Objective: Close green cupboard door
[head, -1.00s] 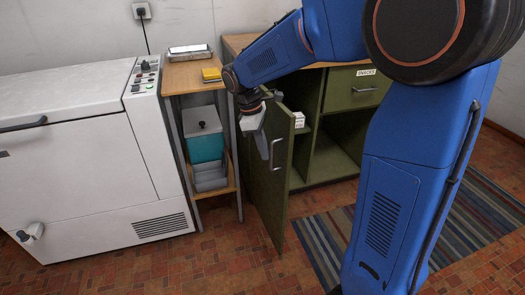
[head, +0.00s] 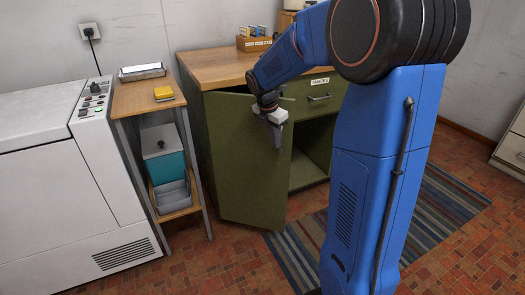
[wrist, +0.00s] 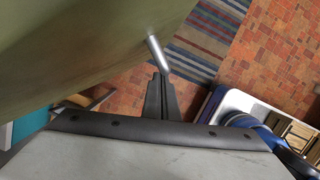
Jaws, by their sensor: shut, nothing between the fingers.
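The green cupboard door (head: 243,165) stands ajar, its left side by the cupboard's left side and its right edge out in front of the opening. The green cupboard (head: 311,153) still shows open space to the right of the door. My gripper (head: 278,143) is shut and empty, at the outer face of the door near its upper right edge. In the wrist view the door (wrist: 80,45) fills the upper left. Its metal handle (wrist: 157,52) is just beyond my closed fingers (wrist: 160,85); I cannot tell whether they touch.
A narrow shelf stand (head: 146,98) with a teal bin (head: 165,165) is left of the cupboard, beside a white machine (head: 50,200). A drawer (head: 318,97) sits above the opening. A striped rug (head: 440,205) lies on the tiled floor at right.

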